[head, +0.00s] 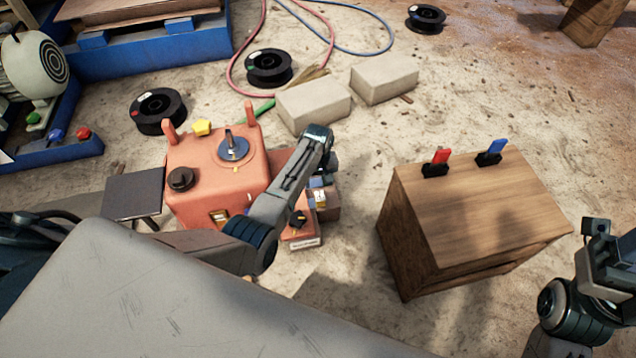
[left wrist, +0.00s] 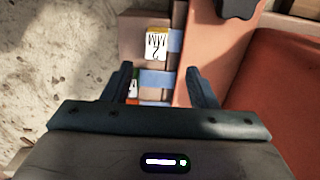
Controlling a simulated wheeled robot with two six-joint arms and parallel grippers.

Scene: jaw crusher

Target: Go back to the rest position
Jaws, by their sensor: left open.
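My left arm reaches in from the left in the head view, over the orange crusher body (head: 205,165). My left gripper (head: 326,170) points down beside its right side and is partly hidden by my own arm. In the left wrist view the left gripper (left wrist: 160,78) is open, with nothing held between its fingers. Below the fingers are a small block with a yellow-and-white label (left wrist: 157,43) and blue bands. My right arm is at the right edge of the head view; its fingers cannot be made out.
Two pale blocks (head: 313,104) (head: 384,78), black spools (head: 158,110) and hoses lie behind. Sandy floor is clear between crusher and cabinet.

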